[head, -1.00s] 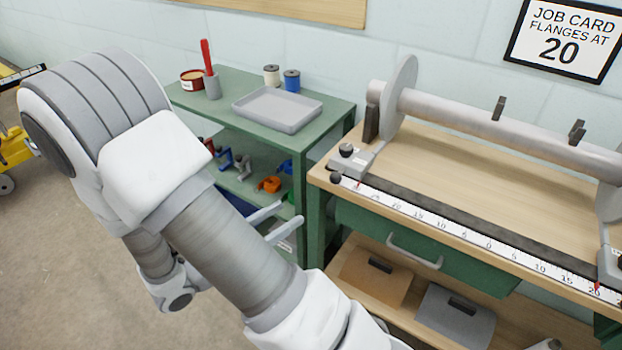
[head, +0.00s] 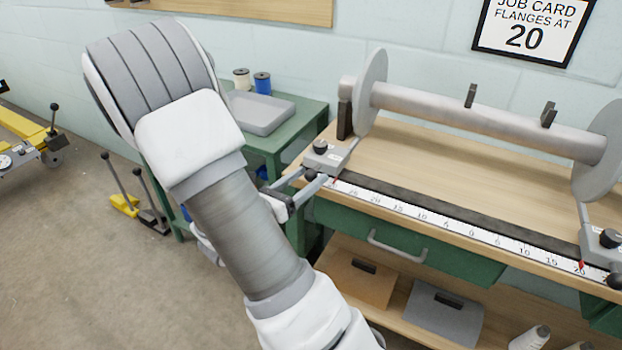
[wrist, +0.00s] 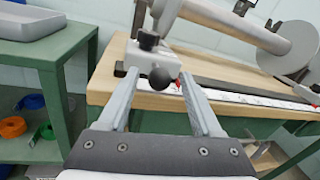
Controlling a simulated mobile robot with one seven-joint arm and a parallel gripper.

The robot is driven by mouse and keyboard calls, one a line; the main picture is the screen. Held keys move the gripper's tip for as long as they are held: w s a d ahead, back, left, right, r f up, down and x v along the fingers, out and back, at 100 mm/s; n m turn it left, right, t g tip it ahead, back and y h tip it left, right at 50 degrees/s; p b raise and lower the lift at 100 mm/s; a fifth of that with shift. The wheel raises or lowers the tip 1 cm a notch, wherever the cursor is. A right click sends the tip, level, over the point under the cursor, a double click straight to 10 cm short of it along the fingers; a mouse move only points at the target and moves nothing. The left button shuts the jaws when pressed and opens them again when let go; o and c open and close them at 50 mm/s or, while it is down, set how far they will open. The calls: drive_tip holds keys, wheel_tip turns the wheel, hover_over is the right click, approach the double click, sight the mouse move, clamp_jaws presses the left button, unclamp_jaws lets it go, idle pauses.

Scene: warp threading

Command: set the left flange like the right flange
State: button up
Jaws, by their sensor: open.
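The left flange (head: 370,95) is a grey disc on the left end of the roller (head: 480,118). Its grey carriage (head: 335,160) has a black top knob (head: 320,146) and a black ball handle (head: 310,175). Its red pointer (head: 333,181) stands left of the 25 mark, around 30. The right flange (head: 597,155) has its red pointer (head: 581,265) near 20 on the right side. My gripper (wrist: 158,80) is open at the left carriage. In the wrist view, the ball handle (wrist: 159,77) appears between the fingertips; I cannot tell contact.
The job card (head: 530,28) reads flanges at 20. The ruler (head: 440,220) runs along the bench's front edge. A green shelf (head: 285,135) with a grey tray (head: 262,112) stands left of the bench. A drawer handle (head: 397,247) juts out below the ruler.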

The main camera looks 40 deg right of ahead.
drive_tip(key=shift+w+d, duration=0.2)
drive_tip(key=shift+d, duration=0.65)
drive_tip(key=shift+c, duration=0.3)
clamp_jaws()
idle(0.6)
